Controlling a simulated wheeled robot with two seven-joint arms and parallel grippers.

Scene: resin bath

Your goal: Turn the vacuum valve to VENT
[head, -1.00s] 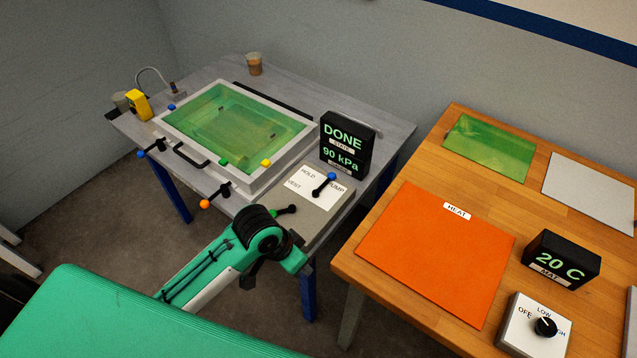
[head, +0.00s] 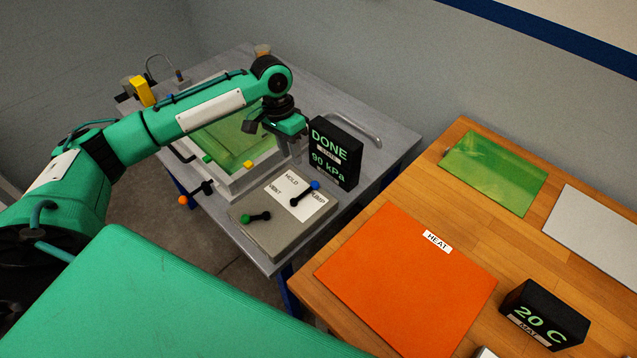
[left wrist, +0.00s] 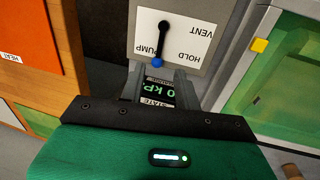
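The vacuum valve is a black lever (head: 303,195) with a blue knob on a white label plate (head: 275,204) reading HOLD, VENT and PUMP. The knob end points to the PUMP side. In the left wrist view the valve lever (left wrist: 161,44) shows upside down, its blue knob by PUMP. My left gripper (head: 291,152) hangs above the tabletop, between the resin bath and the black display, behind the valve. In the left wrist view my left gripper (left wrist: 172,82) is open and empty, fingers apart; the knob appears beyond them. My right gripper is out of view.
The black display (head: 336,153) reads DONE and 90 kPa beside my gripper. A green-knobbed lever (head: 257,217) sits on the valve box (head: 290,235). My left arm crosses over the resin bath (head: 232,187). The orange heat mat (head: 405,275) lies on the wooden table.

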